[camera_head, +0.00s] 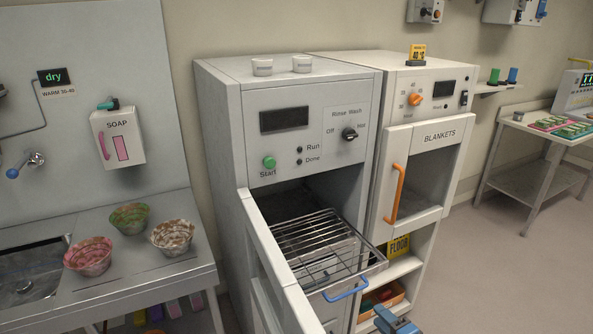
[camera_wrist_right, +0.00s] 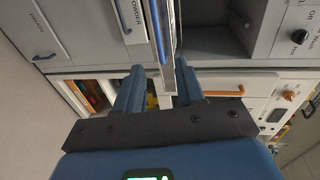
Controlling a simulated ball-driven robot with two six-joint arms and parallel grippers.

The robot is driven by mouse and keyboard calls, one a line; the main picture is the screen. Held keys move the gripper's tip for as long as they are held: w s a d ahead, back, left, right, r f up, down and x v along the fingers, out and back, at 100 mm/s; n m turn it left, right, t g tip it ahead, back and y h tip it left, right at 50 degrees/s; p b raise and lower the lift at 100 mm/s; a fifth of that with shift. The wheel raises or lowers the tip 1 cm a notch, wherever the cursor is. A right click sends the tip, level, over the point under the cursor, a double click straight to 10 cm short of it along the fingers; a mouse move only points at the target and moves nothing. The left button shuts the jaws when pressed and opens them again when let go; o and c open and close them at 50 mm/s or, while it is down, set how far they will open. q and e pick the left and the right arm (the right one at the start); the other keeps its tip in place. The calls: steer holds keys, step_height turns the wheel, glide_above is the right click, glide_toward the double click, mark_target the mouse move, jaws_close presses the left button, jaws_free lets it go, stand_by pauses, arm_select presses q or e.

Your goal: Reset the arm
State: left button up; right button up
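My right gripper (camera_head: 392,318) is blue and shows at the bottom edge of the head view, in front of the washer and below and right of the blue handle of the pulled-out wire rack. In the right wrist view, its two blue fingers (camera_wrist_right: 160,75) stand apart with a gap between them, and I see nothing held. The blue rack handle (camera_wrist_right: 158,32) appears beyond the fingertips there. I cannot tell the exact distance from it. My left gripper is in neither view.
The washer (camera_head: 225,105) has its door (camera_head: 268,258) open and its wire rack (camera_head: 318,238) out. The blankets cabinet (camera_head: 420,170) with an orange handle stands to the right. Several bowls (camera_head: 88,258) stand on the sink counter at left. The floor at right (camera_head: 480,265) is clear.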

steer(key=s+d+r+n+t+h, duration=0.2)
steer(key=s+d+r+n+h, duration=0.1)
steer(key=s+d+h, duration=0.4)
steer(key=s+a+r+n+y, duration=0.1)
steer(key=s+a+n, duration=0.4)
steer(key=s, duration=0.5)
steer(key=s+a+r+n, duration=0.1)
steer(key=s+a+n, duration=0.4)
steer(key=s+a, duration=0.3)
steer(key=s, duration=0.2)
steer(key=shift+s+r+n+t+y, duration=0.35)
steer(key=shift+s+n+t+y, duration=0.05)
